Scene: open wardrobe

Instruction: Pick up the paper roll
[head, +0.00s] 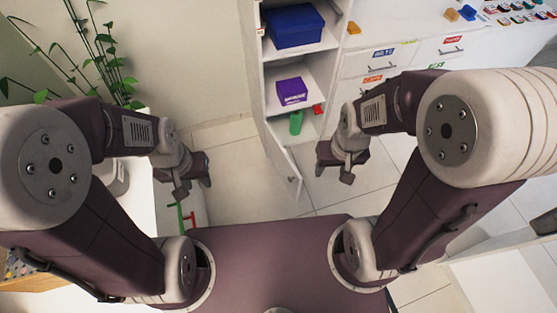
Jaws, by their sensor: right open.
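I cannot make out a paper roll for certain in the head view. A small green upright object (296,123) stands on the low shelf of the open wardrobe (262,100); I cannot tell what it is. My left gripper (193,184) hangs at the left, apart from the wardrobe, with its fingers apart and nothing between them. My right gripper (335,171) is open and empty, just right of the open wardrobe door (285,172). Neither gripper touches an object.
A blue box (295,26) and a purple box (291,92) sit on the wardrobe shelves. A white drawer cabinet (405,68) stands to the right, with small items on top. A leafy plant (105,50) is at the left.

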